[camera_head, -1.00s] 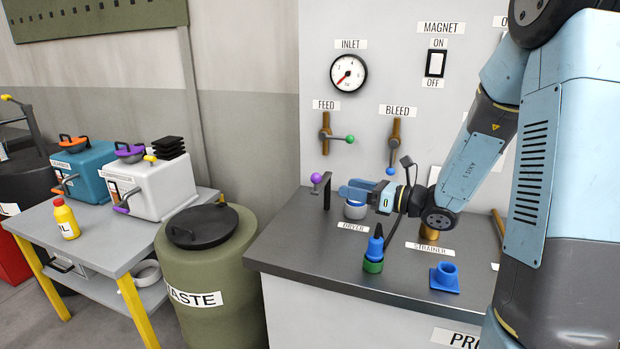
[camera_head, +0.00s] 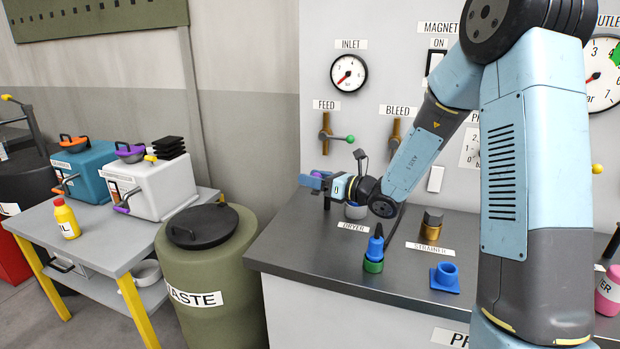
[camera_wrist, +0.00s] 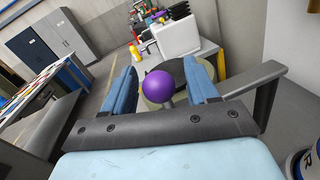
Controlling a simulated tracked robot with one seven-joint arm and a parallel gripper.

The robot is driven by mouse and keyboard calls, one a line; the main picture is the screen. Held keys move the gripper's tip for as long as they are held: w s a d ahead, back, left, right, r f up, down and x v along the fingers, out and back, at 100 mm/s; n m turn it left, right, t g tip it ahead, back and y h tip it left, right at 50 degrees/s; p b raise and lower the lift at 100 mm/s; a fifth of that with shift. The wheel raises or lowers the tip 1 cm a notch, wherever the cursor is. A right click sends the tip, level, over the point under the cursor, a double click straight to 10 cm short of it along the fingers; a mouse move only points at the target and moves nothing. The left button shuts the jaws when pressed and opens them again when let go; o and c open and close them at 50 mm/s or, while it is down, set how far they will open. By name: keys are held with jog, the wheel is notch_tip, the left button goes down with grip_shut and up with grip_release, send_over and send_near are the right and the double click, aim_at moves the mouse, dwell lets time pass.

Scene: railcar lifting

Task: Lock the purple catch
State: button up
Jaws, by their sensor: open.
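A lever with a purple ball knob (camera_wrist: 158,84) stands at the left end of the grey bench, by the dryer label. In the wrist view the ball lies between the two blue fingers of my gripper (camera_wrist: 160,75), with visible space on both sides. In the head view my gripper (camera_head: 318,181) is open at the lever and mostly hides the knob; the dark lever post (camera_head: 327,202) shows below.
A blue-and-green bottle (camera_head: 374,250), a blue socket (camera_head: 445,277) and the strainer (camera_head: 432,223) stand on the bench (camera_head: 330,268). The feed valve (camera_head: 326,135) is on the panel just above my gripper. The olive waste drum (camera_head: 210,265) stands left of the bench.

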jog(key=shift+w+a, duration=0.35)
jog(key=shift+a, duration=0.2)
jog(key=shift+c, duration=0.2)
grip_shut()
